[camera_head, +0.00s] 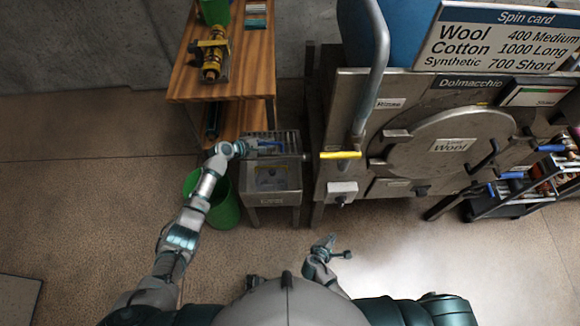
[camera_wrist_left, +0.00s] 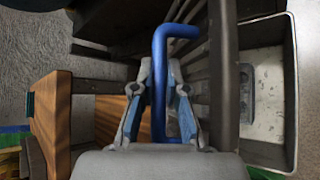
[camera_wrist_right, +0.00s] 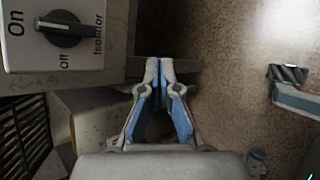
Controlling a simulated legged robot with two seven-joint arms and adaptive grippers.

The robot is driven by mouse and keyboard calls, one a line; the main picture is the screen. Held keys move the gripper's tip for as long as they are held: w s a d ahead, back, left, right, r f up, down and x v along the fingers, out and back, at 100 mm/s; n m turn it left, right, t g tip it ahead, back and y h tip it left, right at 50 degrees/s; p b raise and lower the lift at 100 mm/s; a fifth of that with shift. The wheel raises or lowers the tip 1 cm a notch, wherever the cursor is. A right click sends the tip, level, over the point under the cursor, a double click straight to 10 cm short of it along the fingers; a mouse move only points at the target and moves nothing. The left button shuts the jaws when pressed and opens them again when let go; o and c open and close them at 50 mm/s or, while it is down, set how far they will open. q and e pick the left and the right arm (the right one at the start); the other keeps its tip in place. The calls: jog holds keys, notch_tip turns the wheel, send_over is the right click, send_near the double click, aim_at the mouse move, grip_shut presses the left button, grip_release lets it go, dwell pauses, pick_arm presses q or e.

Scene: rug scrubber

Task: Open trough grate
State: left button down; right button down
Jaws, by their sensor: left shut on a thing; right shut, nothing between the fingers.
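The metal trough (camera_head: 274,182) stands on legs between the wooden shelf and the washing machine. Its barred grate (camera_head: 282,137) lies across the back part of the trough, and the front part of the basin shows uncovered. A blue handle (camera_head: 270,143) sits on the grate. My left gripper (camera_head: 250,146) is shut on this blue handle. In the left wrist view, the bent blue handle (camera_wrist_left: 176,32) runs between the fingers (camera_wrist_left: 160,95), beside the dark grate bars (camera_wrist_left: 222,70). My right gripper (camera_head: 345,254) is shut and empty in front of the machine; its fingertips (camera_wrist_right: 160,68) meet in the right wrist view.
The washing machine (camera_head: 345,110) with a yellow-marked pipe stands right of the trough. An isolator switch (camera_wrist_right: 62,35) is near my right gripper. A green bucket (camera_head: 224,210) stands left of the trough, beside the wooden shelf (camera_head: 250,85). A black cart (camera_head: 500,205) is at right. The front floor is clear.

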jog(key=w+a+r+n+t+y, duration=0.1)
jog(key=w+a+r+n+t, duration=0.65)
jog(key=n, duration=0.25)
jog(key=n+t+y, duration=0.4)
jog(key=n+y, duration=0.1)
jog(key=n, duration=0.3)
send_near(290, 158)
jog(key=w+f, duration=0.4)
jog(key=w, duration=0.1)
pick_arm(q)
jog(key=shift+a, duration=0.1)
pick_arm(e)
jog(key=shift+w+d+r, duration=0.1)
jog(key=shift+w+r, duration=0.35)
jog(key=shift+r, duration=0.4)
jog(key=shift+w+r, duration=0.45)
jog(key=shift+r, duration=0.4)
jog(key=shift+r, duration=0.1)
